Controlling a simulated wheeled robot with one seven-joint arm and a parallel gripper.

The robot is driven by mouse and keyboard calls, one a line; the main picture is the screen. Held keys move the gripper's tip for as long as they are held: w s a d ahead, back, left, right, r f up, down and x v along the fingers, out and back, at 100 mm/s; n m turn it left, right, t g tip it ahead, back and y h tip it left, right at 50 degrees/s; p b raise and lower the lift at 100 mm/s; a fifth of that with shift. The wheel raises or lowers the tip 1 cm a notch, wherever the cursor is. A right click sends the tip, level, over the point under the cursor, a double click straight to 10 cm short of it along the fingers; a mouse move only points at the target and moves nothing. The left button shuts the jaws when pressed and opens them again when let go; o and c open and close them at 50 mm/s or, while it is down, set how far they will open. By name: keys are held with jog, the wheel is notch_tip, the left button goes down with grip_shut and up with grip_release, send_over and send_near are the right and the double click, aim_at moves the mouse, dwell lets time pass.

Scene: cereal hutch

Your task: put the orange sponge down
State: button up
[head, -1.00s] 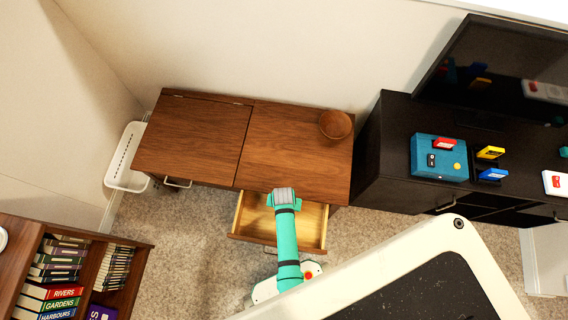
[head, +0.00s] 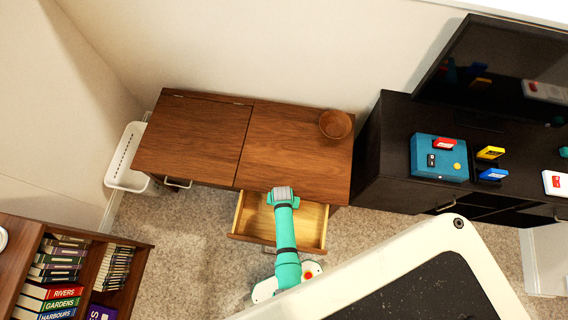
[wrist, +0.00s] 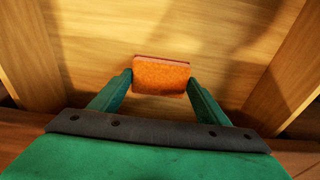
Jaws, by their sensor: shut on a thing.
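The orange sponge (wrist: 161,76) is between the fingers of my gripper (wrist: 162,84) in the wrist view, with both green fingertips against its sides. Below it is the light wooden floor of the open drawer (wrist: 215,30). I cannot tell whether the sponge touches the drawer floor. In the head view, my green arm reaches over the open drawer (head: 313,225) of the brown wooden hutch (head: 290,150). There the sponge and the fingertips are hidden by my wrist.
A wooden bowl (head: 335,124) stands at the hutch top's back right. A black cabinet (head: 395,150) with a teal box (head: 424,168) and small coloured items is on the right. A bookshelf (head: 130,255) is at lower left. A white basket (head: 127,165) is left of the hutch.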

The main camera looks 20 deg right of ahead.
jog(key=o, duration=1)
jog(key=s+a+r+n+t, duration=0.2)
jog(key=s+a+r+t, duration=0.2)
jog(key=r, duration=1.2)
jog(key=s+a+r+n+t, duration=0.2)
jog(key=s+a+r+t, duration=0.2)
jog(key=r, duration=1.3)
jog(key=s+a+r+n+t, duration=0.2)
jog(key=s+a+r+t, duration=0.2)
jog(key=r, duration=1.3)
jog(key=s+t, duration=0.2)
jog(key=s, duration=0.2)
jog(key=shift+a+n+y, duration=0.4)
